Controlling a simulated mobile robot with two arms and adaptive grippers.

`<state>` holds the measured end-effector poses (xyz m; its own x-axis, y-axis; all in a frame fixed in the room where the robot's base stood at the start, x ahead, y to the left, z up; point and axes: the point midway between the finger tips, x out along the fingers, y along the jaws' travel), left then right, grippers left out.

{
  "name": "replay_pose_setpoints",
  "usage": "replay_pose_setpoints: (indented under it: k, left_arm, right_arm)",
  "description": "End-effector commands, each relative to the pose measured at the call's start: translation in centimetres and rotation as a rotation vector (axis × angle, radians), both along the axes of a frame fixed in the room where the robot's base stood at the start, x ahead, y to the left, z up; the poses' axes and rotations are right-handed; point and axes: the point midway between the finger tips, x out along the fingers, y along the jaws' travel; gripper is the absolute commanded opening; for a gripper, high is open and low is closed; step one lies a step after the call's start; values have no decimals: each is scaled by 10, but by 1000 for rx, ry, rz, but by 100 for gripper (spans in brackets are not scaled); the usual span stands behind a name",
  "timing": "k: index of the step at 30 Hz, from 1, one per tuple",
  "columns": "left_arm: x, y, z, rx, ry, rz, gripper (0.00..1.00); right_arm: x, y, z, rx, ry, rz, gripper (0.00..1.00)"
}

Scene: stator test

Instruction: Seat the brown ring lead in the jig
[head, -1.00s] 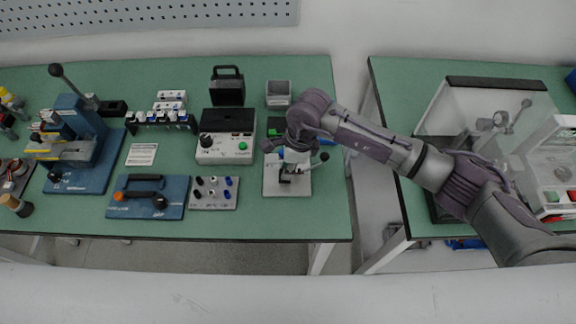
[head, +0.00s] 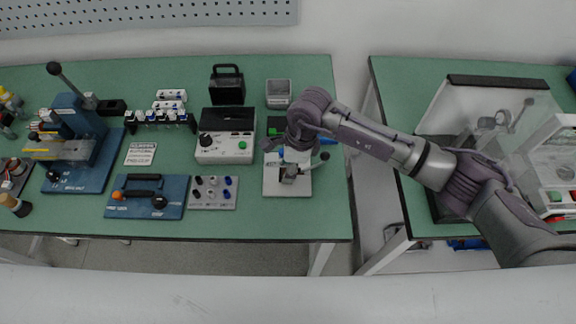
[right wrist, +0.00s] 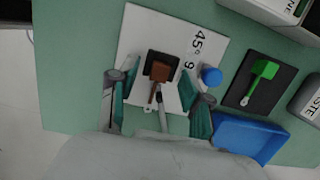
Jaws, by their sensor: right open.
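The jig is a white plate (head: 273,187) with a dark square block (right wrist: 149,56), seen close up in the right wrist view. The brown lead (right wrist: 160,71) shows there as a brown square head over the dark block, with a thin tail pointing towards my right gripper. I cannot tell whether its ring is seated. My right gripper (right wrist: 158,97) is open, its teal-padded fingers on either side of the jig block and lead, apart from them. My left gripper is out of view.
A blue knob (right wrist: 211,75) stands at the plate's right side. Beyond it are a green part on a black pad (right wrist: 257,100) and a blue tray (right wrist: 245,138). In the head view a white tester (head: 225,150) and a socket plate (head: 213,192) stand left of the jig.

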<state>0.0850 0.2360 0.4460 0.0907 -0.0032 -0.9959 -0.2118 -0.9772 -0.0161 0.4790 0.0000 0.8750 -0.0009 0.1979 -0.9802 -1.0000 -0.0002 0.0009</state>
Motion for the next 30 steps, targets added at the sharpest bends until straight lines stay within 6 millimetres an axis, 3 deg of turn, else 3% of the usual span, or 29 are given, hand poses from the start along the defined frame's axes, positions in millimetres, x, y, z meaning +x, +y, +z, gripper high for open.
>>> replay_pose_setpoints:
  k: [15, 21, 30]
  left_arm:
    - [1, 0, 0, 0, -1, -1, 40]
    - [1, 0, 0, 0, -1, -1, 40]
    - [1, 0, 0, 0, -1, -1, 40]
  right_arm:
    - [2, -19, 95, 2, -4, -1, 49]
    - [1, -23, 112, 1, -2, 0, 49]
    - [1, -23, 114, 0, -1, 0, 49]
